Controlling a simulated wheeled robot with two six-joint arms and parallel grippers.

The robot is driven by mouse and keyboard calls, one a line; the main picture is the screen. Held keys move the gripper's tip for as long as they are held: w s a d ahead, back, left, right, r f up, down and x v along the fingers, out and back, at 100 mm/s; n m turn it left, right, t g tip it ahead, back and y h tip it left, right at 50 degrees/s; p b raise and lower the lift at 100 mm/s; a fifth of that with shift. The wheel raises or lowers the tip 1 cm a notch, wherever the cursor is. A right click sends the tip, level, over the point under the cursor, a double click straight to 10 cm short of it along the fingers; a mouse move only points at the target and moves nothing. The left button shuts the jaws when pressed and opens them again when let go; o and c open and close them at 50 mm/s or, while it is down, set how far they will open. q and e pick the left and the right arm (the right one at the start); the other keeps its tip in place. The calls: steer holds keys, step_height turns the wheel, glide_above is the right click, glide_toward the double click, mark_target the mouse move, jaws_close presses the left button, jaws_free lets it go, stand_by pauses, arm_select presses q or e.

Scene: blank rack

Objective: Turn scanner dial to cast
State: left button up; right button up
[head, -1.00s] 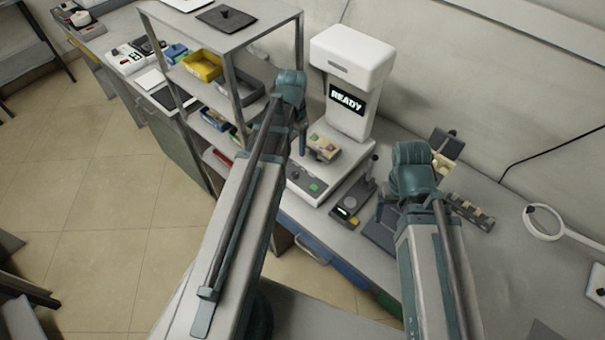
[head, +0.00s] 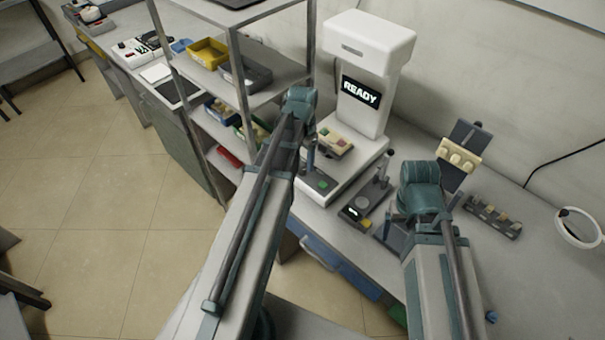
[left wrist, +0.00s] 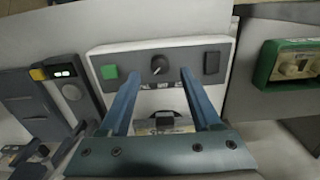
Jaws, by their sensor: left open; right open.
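The white scanner (head: 352,110) stands on the bench, its screen reading READY. Its dark front panel fills the upper middle of the left wrist view. The dial (left wrist: 159,65) is a round dark knob with a light pointer mark, between a green button (left wrist: 109,72) and a dark switch (left wrist: 211,62). The labels under the dial are too small to read and partly hidden. My left gripper (left wrist: 159,76) is open, its fingers on either side of the dial in the picture; contact is not visible. My left gripper (head: 310,152) hides part of the panel from the head. My right gripper (head: 418,205) is largely hidden by its wrist.
A small device with a lever (head: 368,200) stands right of the scanner. A dark holder with cream pieces (head: 460,155) and a grey block tray (head: 492,216) lie further right. A metal shelf with bins (head: 207,53) stands close on the left. A ring-shaped magnifier (head: 578,228) is at the far right.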

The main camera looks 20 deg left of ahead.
mark_target(302, 170)
arm_select(q)
step_height(302, 170, down, 4)
steer(key=shift+r+b, duration=0.25)
steer(key=shift+b, duration=1)
arm_select(e)
step_height(302, 170, down, 4)
steer(key=shift+r, duration=0.2)
arm_select(q)
jaws_close()
